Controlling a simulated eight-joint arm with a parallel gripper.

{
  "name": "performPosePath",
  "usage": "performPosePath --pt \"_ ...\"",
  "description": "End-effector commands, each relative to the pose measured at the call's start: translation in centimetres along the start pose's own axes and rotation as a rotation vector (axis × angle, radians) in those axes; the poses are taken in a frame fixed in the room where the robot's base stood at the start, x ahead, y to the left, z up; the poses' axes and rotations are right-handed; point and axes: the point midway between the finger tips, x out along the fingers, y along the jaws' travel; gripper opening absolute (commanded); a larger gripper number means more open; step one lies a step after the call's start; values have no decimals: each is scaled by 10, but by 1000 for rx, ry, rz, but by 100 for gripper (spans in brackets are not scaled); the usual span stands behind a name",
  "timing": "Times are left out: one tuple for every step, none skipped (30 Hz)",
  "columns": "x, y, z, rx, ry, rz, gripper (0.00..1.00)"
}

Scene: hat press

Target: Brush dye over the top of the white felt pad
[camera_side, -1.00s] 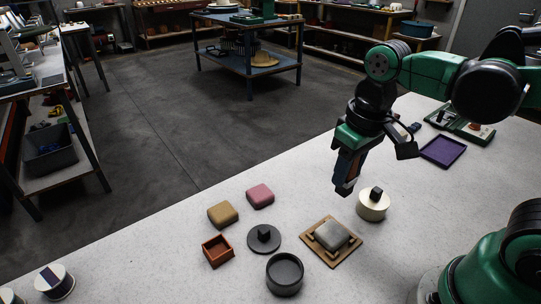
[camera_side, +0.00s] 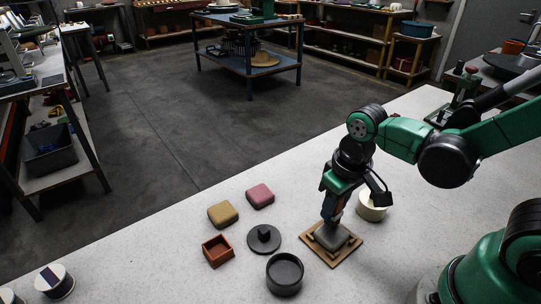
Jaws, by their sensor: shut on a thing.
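The felt pad (camera_side: 345,240) looks grey and sits in a square wooden holder (camera_side: 350,257) at the front middle of the worktop. My gripper (camera_side: 331,217) points down right over the pad and hides part of it. It is shut on a small brush, mostly hidden between the fingers, with its lower end at the pad's top. I cannot tell whether it touches. A black round pot (camera_side: 285,274) stands open left of the holder. A black round lid (camera_side: 263,239) with a square knob lies behind the pot.
A cream round tin (camera_side: 372,209) stands close behind my gripper on the right. Ochre (camera_side: 222,214) and pink (camera_side: 260,196) pads and an open red-brown box (camera_side: 217,251) lie to the left. The worktop front left is mostly clear.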

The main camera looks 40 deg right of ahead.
Motion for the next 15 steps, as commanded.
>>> performPosePath --pt "-2 -6 1 -6 -1 -1 0" --pt "-3 -8 1 -6 -1 0 0" --pt "-2 -12 1 -6 -1 0 0" --pt "-2 -15 1 -5 -1 0 0" --pt "-1 -18 1 -5 -1 0 0" --pt "0 -21 1 -6 -1 0 0" --pt "1 -24 1 -5 -1 0 0" --pt "2 -27 1 -6 -1 0 0" --pt "3 -25 1 1 -1 1 0" --pt "4 -21 0 4 -1 1 0" --pt "3 -18 0 6 -1 1 0" --pt "2 -14 0 5 -1 1 0" --pt "3 -11 1 6 -1 1 0" --pt "3 -8 1 5 -1 1 0" --pt "3 -5 0 6 -1 1 0"
